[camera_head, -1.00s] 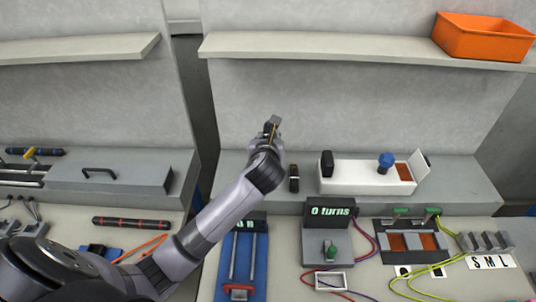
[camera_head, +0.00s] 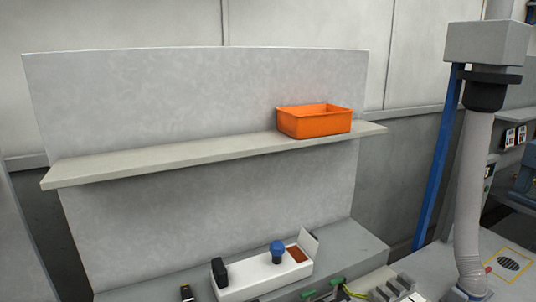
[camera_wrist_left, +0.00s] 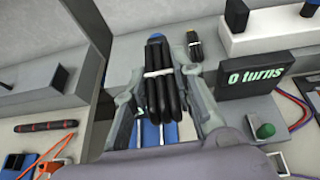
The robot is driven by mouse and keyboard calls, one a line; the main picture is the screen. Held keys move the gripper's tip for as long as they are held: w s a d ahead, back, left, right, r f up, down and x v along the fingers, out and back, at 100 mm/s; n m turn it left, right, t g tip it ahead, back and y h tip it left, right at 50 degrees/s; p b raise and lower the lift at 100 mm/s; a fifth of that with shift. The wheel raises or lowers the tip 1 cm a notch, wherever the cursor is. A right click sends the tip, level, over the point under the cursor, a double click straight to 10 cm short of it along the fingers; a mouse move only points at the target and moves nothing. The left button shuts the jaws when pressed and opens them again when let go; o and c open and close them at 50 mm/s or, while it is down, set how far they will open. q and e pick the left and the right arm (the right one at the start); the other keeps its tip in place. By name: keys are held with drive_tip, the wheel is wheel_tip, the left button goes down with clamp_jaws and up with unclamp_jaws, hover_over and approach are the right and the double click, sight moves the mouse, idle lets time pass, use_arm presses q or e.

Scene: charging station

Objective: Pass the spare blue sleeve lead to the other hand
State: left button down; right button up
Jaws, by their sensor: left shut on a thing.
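The spare blue sleeve lead (camera_wrist_left: 159,82) shows in the left wrist view as a folded black bundle with a pale tie and a blue end at the top. My left gripper (camera_wrist_left: 162,98) has a finger on each side of the bundle and is shut on it, holding it roughly upright above the bench. Neither the left gripper nor the lead is in the head view now. My right gripper is in neither view.
An orange bin (camera_head: 315,123) stands on the shelf (camera_head: 180,158). Below are a white box (camera_head: 250,277) with a blue knob and several grey blocks. A grey hose (camera_head: 474,190) stands at right. The left wrist view shows a "0 turns" display (camera_wrist_left: 255,79) and a yellow-tipped black item (camera_wrist_left: 195,48).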

use_arm(q)
drive_tip(key=shift+s, duration=0.5)
drive_tip(key=shift+w, duration=0.1)
